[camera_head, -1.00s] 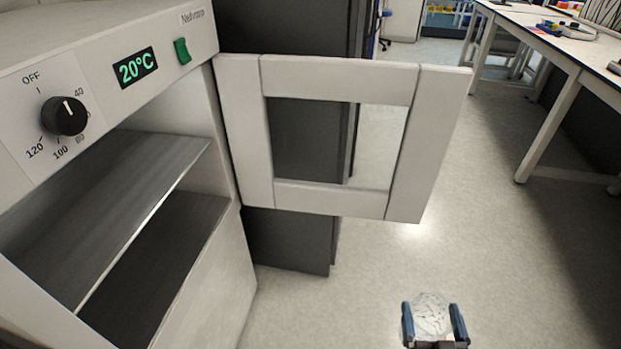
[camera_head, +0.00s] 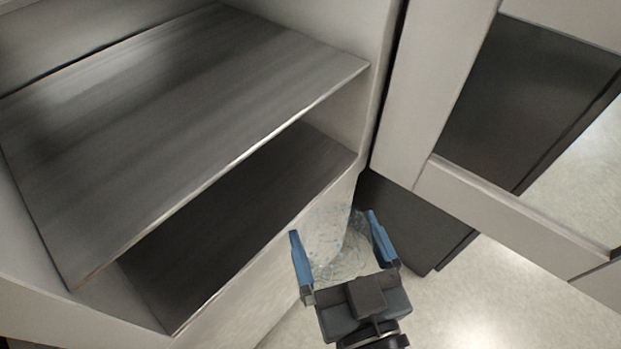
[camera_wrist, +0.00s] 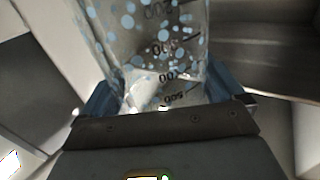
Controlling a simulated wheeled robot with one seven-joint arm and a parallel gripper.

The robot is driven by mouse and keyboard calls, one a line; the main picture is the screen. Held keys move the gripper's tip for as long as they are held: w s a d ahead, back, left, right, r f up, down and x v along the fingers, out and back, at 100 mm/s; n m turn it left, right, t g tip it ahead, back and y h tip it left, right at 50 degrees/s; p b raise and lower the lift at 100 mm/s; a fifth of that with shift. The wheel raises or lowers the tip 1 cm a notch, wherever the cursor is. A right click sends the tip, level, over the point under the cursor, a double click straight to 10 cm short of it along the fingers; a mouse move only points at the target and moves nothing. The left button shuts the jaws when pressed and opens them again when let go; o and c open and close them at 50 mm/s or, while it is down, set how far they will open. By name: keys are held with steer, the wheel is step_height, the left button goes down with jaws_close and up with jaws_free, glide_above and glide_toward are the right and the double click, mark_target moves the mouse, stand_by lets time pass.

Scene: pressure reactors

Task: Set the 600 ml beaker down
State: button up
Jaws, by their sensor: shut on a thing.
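The 600 ml beaker (camera_head: 338,243) is clear glass with bluish specks. My gripper (camera_head: 340,248) is shut on it, with one blue finger on each side. In the wrist view the beaker (camera_wrist: 150,45) fills the upper middle, with dark volume marks that appear upside down. I cannot tell the beaker's height relative to the lower shelf.
Light floor (camera_head: 480,310) lies below. A dark cabinet (camera_head: 410,225) stands behind.

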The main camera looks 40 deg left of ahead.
steer(key=s+a+r+n+g+y+b, duration=0.2)
steer(key=s+a+g, duration=0.1)
steer(key=s, duration=0.3)
steer(key=f+x, duration=0.1)
steer(key=x, duration=0.8)
steer(key=f+x, duration=0.2)
steer(key=x, duration=0.7)
steer(key=shift+f, duration=0.3)
steer(key=shift+f+b, duration=0.1)
steer(key=shift+b, duration=0.2)
steer(key=o, duration=1.1)
steer(key=v, duration=1.2)
steer(key=shift+s, duration=0.15)
